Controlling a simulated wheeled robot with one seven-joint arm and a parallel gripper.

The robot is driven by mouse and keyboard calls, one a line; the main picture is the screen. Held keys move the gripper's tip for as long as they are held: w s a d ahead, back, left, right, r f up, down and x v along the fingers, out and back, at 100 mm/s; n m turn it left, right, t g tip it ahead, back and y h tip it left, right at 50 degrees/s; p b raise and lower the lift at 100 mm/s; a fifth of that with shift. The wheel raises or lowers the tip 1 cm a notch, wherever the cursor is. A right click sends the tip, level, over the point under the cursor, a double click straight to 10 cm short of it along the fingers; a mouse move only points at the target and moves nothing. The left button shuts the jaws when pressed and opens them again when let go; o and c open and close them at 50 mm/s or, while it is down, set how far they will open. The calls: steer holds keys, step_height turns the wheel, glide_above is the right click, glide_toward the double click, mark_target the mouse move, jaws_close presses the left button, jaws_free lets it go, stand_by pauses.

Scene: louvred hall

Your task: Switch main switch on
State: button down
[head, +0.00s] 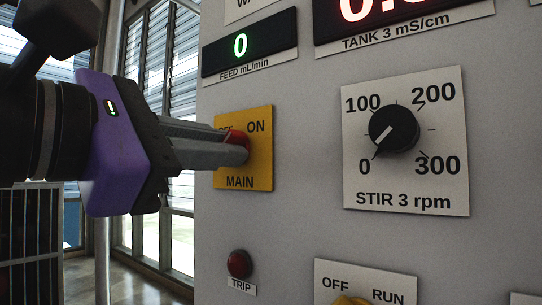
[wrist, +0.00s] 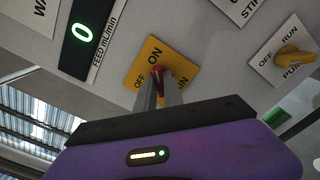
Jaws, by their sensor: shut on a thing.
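The main switch is a red knob (head: 237,137) on a yellow plate (head: 260,170) marked OFF, ON and MAIN. The plate is on the grey panel, left of the stir dial. My gripper (head: 243,152) reaches in from the left with its fingers shut on the red knob. In the wrist view the knob (wrist: 157,70) shows between the fingertips (wrist: 160,88), over the yellow plate (wrist: 143,58). The fingers hide most of the knob and part of the OFF mark in the head view. I cannot tell which mark the knob points to.
A stir dial (head: 393,130) is to the right, pointing near 0. A red trip button (head: 239,264) is below. A feed display (head: 249,47) reading 0 is above. An OFF/RUN switch (wrist: 293,56) shows in the wrist view.

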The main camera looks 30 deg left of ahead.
steer(key=c, duration=1.4)
jaws_free()
steer(key=shift+s+a+b, duration=0.15)
steer(key=shift+s+b, duration=0.1)
steer(key=shift+s, duration=1.5)
steer(key=shift+s+a+b, duration=0.1)
steer(key=shift+s+b, duration=0.1)
steer(key=shift+s, duration=1.55)
